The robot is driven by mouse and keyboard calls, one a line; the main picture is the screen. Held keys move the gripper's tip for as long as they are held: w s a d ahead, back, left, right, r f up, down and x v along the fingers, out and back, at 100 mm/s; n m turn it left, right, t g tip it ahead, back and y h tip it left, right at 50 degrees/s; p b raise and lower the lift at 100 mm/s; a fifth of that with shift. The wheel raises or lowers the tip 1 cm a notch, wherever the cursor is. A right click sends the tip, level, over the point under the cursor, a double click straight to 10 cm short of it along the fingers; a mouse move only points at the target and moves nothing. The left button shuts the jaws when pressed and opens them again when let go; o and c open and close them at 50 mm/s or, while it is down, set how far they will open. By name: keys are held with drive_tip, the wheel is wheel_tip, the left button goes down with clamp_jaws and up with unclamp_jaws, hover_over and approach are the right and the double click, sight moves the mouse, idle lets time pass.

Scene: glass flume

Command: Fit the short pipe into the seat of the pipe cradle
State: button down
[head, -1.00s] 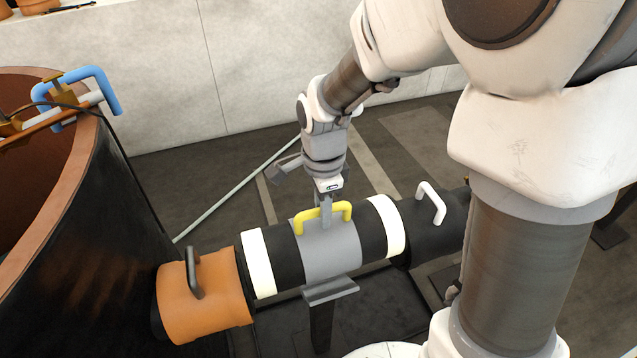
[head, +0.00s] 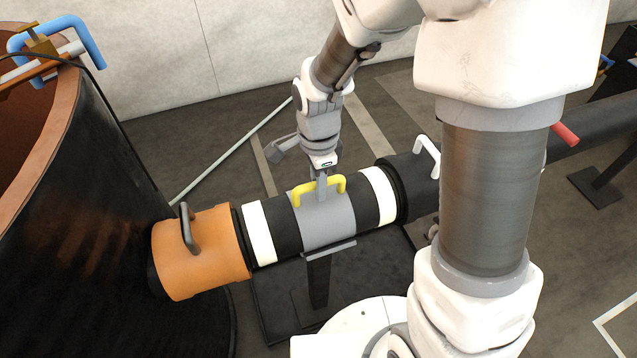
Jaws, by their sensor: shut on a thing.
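The short pipe (head: 285,226) is black with two white bands, a grey middle sleeve and a yellow handle (head: 341,183) on top. My gripper (head: 321,187) is shut on the yellow handle from above. The pipe lies level, between the orange collar (head: 205,262) on the left and a black pipe end (head: 408,183) with a white handle on the right. The pipe cradle (head: 331,248) shows as a grey plate edge on a dark post directly under the grey sleeve. The seat is hidden by the pipe, so I cannot tell whether they touch.
A large dark tank (head: 85,190) with a brown rim stands at the left, with a blue clamp (head: 88,40) on its rim. A long pale rod (head: 225,152) slants behind the pipe. A dark pipe on a stand (head: 605,185) is at the right. Open floor lies behind.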

drive_tip(key=c, duration=0.8)
unclamp_jaws()
drive_tip(key=shift+o, duration=0.2)
wheel_tip(320, 180, up, 12)
drive_tip(key=p, duration=0.4)
drive_tip(key=s+d+r+n+t, duration=0.5)
drive_tip(key=s+d+r+n, duration=0.5)
drive_tip(key=s+r+n, duration=0.2)
drive_tip(key=n, duration=0.2)
drive_tip(key=shift+s+d+r+n+t, duration=0.2)
drive_tip(key=shift+d+r+n+t, duration=0.1)
drive_tip(key=shift+r+n, duration=0.1)
